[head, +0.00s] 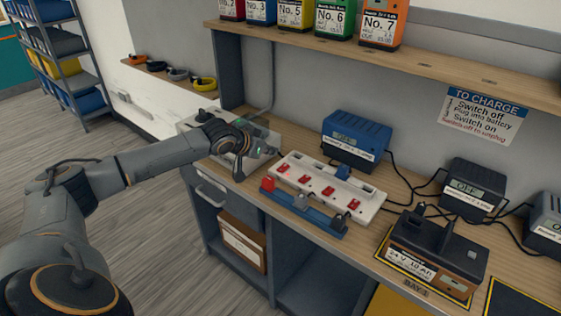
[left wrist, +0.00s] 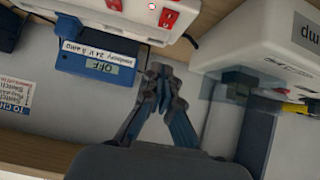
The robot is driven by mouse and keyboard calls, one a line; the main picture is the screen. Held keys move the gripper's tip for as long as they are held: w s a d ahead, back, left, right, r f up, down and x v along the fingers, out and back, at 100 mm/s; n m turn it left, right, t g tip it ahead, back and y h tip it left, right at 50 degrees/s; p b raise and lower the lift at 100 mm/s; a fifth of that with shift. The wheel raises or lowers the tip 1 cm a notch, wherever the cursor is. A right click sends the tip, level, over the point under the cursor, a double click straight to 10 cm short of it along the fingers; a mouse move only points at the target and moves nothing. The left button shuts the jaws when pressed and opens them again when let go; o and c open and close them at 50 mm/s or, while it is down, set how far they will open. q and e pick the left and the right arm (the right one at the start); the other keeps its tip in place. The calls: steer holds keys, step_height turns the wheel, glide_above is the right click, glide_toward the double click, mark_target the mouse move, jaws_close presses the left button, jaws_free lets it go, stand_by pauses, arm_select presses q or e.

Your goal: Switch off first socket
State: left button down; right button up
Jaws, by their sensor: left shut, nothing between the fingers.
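The white power strip (head: 372,207) lies on the bench with several red switches in a row. The leftmost red switch (head: 283,168) is at its left end; a red switch also shows at the top of the left wrist view (left wrist: 170,18), beside a small lit red light. My left gripper (head: 272,152) is shut and empty, just left of and behind the strip's left end, apparently apart from it. Its fingertips show in the left wrist view (left wrist: 164,74). Whether the leftmost switch is on or off is too small to tell. My right gripper is out of view.
A blue bar (head: 305,213) with a red block lies along the strip's front. A blue charger (head: 357,138) reading OFF stands behind it. A pale box (left wrist: 255,40) is close to my left gripper. Chargers, cables and a battery (head: 435,245) crowd the right; a shelf (head: 440,72) hangs above.

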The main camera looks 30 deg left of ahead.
mark_target(286, 164)
arm_select(q)
steer(key=x, duration=0.5)
steer(key=shift+w+d, duration=0.1)
steer(key=shift+w, duration=0.15)
step_height(286, 164, down, 3)
steer(key=shift+w+f, duration=0.2)
steer(key=shift+f, duration=0.45)
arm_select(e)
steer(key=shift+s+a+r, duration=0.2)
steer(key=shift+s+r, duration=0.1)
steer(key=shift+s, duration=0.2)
arm_select(q)
steer(key=shift+p, duration=0.3)
steer(key=shift+w+f, duration=0.1)
steer(key=shift+f, duration=0.1)
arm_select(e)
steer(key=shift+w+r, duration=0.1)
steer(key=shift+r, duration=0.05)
arm_select(q)
steer(key=shift+w, duration=0.1)
steer(key=shift+w+r, duration=0.2)
steer(key=shift+w, duration=0.5)
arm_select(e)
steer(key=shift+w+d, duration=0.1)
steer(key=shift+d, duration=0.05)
